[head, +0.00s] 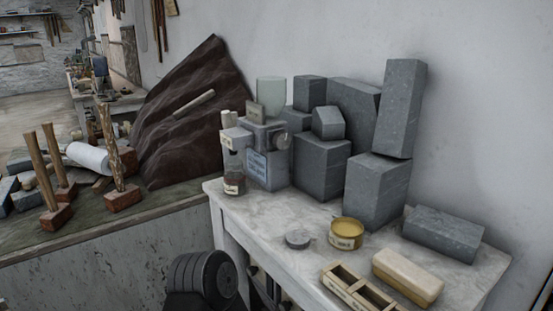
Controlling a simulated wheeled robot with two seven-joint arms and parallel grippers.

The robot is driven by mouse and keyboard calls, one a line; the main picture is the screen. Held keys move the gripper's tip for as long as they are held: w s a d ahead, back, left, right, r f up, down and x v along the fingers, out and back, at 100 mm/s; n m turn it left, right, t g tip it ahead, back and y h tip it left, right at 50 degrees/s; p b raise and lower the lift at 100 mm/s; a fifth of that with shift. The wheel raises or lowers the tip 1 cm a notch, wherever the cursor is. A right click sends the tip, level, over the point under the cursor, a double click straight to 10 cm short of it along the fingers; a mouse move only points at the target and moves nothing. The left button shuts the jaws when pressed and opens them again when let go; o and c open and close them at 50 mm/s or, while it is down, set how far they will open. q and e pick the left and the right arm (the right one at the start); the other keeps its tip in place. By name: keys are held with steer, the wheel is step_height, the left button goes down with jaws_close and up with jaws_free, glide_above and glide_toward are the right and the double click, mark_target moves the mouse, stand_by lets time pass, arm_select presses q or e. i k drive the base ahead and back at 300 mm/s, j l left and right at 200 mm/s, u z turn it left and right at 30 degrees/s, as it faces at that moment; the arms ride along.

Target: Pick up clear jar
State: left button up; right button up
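A pale, see-through jar (271,91) stands upright behind the grey machine-like box at the back left of the white table, against the wall. Its lower part is hidden by the things in front, so I cannot tell what it rests on. Neither of my grippers shows in the head view.
Several grey stone blocks (320,168) are stacked right of the jars. A yellow tin (346,233), a grey disc (298,238), a cream block (408,276) and a wooden tray (347,290) lie along the front. Mallets (56,216) stand on the left ledge.

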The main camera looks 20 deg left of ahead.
mark_target(234, 175)
steer(key=j+z, duration=0.25)
steer(key=j, duration=0.25)
steer(key=j+z, duration=0.3)
steer(key=j, duration=0.2)
steer(key=k+j+z, duration=0.25)
steer(key=j, duration=0.2)
steer(key=j+z, duration=0.3)
steer(key=j, duration=0.2)
steer(key=k+j+z, duration=0.25)
steer(key=j, duration=0.15)
steer(key=k+j+z, duration=0.25)
steer(key=j, duration=0.15)
steer(key=k+j+z, duration=0.3)
steer(key=i+j, duration=0.05)
